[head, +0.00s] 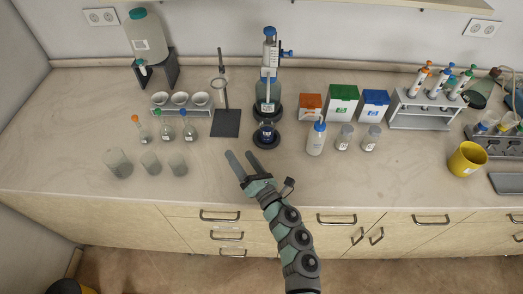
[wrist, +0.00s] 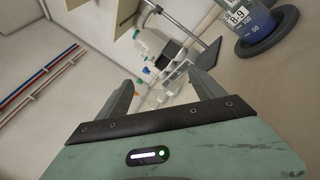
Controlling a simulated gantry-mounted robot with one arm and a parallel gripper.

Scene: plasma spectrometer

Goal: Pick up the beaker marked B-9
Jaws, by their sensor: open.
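The beaker marked B-9 (wrist: 254,25) shows at the upper right of the wrist view, cut off by the top edge. It holds blue liquid and stands on a dark round base (wrist: 267,42). In the head view, the small blue vessel on a dark round base in front of the bottle-top dispenser appears to be this beaker (head: 267,129). My gripper (head: 239,153) is open and empty above the front of the counter, to the left of and nearer than the beaker. Its two fingers (wrist: 158,76) are apart in the wrist view, with the beaker outside them to the right.
The dispenser bottle (head: 268,88) stands right behind the beaker. A ring stand (head: 226,123) is to its left, a wash bottle (head: 316,140) to its right. Glassware (head: 118,163) stands at the left. The counter front between glassware and wash bottle is mostly clear.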

